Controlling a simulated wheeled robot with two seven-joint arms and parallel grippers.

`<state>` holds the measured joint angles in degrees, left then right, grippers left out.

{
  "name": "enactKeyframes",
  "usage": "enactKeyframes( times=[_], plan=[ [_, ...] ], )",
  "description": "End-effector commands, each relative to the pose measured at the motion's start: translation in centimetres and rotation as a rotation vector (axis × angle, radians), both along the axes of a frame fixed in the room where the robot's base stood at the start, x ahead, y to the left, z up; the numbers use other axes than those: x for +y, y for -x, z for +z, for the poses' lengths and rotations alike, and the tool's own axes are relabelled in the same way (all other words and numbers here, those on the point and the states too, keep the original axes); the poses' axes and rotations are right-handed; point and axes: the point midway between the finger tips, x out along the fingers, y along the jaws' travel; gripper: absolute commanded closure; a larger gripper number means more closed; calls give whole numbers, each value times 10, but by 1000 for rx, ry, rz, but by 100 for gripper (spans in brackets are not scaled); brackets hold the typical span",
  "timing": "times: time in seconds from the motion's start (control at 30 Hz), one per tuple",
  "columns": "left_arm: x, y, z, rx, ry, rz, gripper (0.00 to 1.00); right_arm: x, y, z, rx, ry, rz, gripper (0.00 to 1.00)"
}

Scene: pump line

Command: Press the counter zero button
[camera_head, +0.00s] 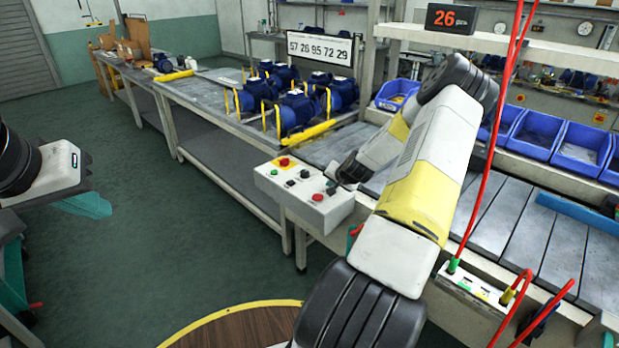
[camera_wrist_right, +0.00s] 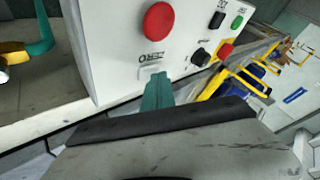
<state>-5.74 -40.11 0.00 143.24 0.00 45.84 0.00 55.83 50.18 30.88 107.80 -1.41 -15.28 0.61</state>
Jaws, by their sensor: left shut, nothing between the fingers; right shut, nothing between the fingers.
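The white control box (camera_head: 300,196) stands at the front edge of the bench. In the head view my right arm crosses over the bench, and the fingertips barely show. My left gripper (camera_head: 85,205) is shut and empty at the far left, over the floor.
The box also carries a black knob (camera_wrist_right: 200,57), a green button (camera_wrist_right: 238,22) and a red button on yellow (camera_head: 284,161). Blue pumps (camera_head: 298,108) stand on the bench behind. A counter display (camera_head: 451,18) reads 26. Red cables (camera_head: 487,160) hang at the right.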

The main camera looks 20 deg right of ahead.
Motion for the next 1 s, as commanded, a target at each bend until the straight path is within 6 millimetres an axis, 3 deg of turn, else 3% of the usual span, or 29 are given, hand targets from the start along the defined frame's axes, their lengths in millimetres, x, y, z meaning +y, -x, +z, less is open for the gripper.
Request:
enactKeyframes(
  times=[0.5, 1.0],
  plan=[
    [0, 0, 0, 0, 0, 0, 100, 0, 0, -2, 1, -1, 1, 100],
    [0, 0, 0, 0, 0, 0, 100, 0, 0, 15, 0, -1, -1, 100]
  ],
)
